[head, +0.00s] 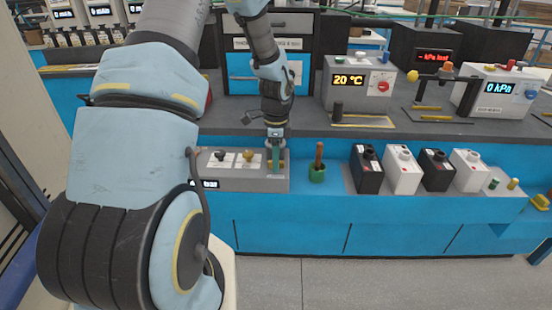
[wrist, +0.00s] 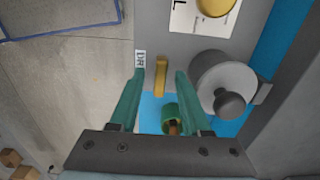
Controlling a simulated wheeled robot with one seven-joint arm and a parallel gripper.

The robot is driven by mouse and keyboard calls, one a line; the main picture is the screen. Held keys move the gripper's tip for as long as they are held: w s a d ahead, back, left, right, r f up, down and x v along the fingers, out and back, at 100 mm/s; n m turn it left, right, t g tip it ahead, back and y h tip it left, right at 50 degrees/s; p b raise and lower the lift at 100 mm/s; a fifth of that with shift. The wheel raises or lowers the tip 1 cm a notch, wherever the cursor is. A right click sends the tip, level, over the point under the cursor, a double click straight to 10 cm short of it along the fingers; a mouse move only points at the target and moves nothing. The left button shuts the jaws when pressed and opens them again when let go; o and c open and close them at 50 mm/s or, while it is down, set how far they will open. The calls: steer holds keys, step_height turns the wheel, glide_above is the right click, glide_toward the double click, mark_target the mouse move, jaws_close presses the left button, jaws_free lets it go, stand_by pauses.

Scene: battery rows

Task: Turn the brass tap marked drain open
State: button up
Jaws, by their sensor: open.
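The brass tap (wrist: 160,76) is a narrow yellow bar on the grey panel, next to a small white label (wrist: 140,59) that starts with "DR"; the rest of the label is hard to read. In the wrist view my gripper (wrist: 159,73) is open. Its two green fingers stand on either side of the tap, with visible gaps between them and it. In the head view my gripper (head: 275,157) points down at the right end of the grey panel box (head: 230,183), and its fingers mostly hide the tap.
A grey round fitting with a dark knob (wrist: 228,102) stands close right of the fingers in the wrist view. A green cup (head: 317,173) with a brown handle stands right of the panel box. A brass knob (head: 247,155) sits left of my gripper.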

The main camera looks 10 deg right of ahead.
jaws_close()
stand_by(0.3)
stand_by(0.3)
